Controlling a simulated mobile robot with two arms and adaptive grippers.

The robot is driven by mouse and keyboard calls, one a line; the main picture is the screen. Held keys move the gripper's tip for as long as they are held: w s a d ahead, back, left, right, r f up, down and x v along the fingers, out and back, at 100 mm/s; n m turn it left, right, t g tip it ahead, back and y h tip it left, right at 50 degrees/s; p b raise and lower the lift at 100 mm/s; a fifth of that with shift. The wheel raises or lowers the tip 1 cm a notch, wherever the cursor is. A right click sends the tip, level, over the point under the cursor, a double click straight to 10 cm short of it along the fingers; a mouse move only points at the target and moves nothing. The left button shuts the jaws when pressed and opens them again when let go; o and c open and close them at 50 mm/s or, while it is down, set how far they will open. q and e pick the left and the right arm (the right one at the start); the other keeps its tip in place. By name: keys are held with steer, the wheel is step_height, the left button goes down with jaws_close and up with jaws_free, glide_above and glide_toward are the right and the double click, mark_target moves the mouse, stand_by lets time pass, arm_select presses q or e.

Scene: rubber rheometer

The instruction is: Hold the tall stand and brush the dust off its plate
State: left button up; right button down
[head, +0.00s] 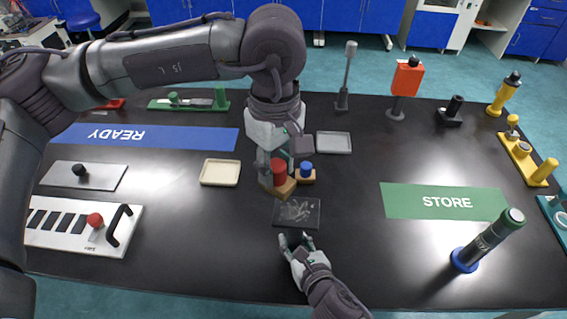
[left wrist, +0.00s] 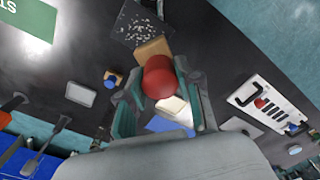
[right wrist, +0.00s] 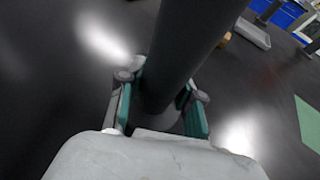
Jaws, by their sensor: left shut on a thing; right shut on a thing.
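A black plate (head: 285,219) with pale dust lies before me in the head view; it also shows in the left wrist view (left wrist: 122,36). My left gripper (head: 277,160) is shut on the red handle (head: 279,174) of a wooden block brush (head: 283,188), just beyond the plate's far edge. In the left wrist view the block (left wrist: 153,49) overlaps the plate's edge; I cannot tell if they touch. My right gripper (head: 296,240) is at the plate's near side. In the right wrist view it is shut on a thick dark post (right wrist: 180,50). The post's ends are hidden.
A small wooden block with a blue knob (head: 306,170) stands close right of the brush. A cream tray (head: 220,172) and grey tray (head: 334,142) lie behind. The green STORE mat (head: 440,202) is clear. A blue-based cylinder (head: 486,240) stands at right.

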mark_target(277, 189)
arm_select(q)
steer(key=shift+f, duration=3)
steer(key=shift+d+f, duration=0.5)
steer(key=shift+f, duration=0.05)
steer(key=shift+s+d, duration=0.1)
steer(key=shift+d, duration=3)
steer(key=shift+a, duration=3.5)
steer(key=shift+a+r, duration=0.1)
steer(key=shift+r, duration=3.9)
steer(key=shift+f, duration=0.15)
